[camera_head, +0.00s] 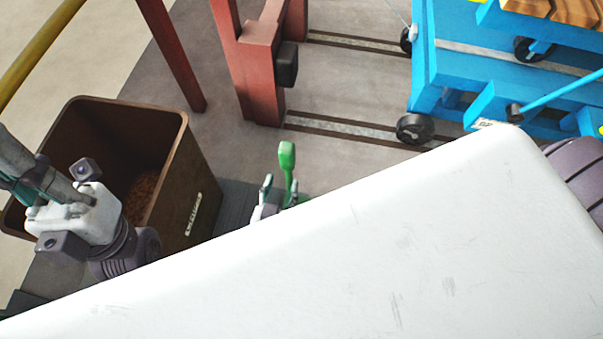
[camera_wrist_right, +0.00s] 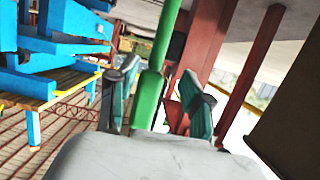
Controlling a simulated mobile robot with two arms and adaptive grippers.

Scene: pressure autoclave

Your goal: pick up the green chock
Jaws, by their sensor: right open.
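The green chock (camera_head: 287,158) shows in the head view as an upright green bar with a broader top, near the middle. Its lower part is hidden by my gripper and my white arm cover. My right gripper (camera_head: 278,190) is at the bar's lower part. In the right wrist view, the green chock (camera_wrist_right: 154,85) runs between the two open fingers of the right gripper (camera_wrist_right: 158,100), with a gap at its right side. Contact on the left is unclear. My left gripper (camera_head: 35,185) is at the left edge, over the bin; its finger opening is unclear.
A brown bin (camera_head: 203,195) stands at the left. A red steel post (camera_head: 262,75) rises behind the chock. My white arm cover hides the lower right.

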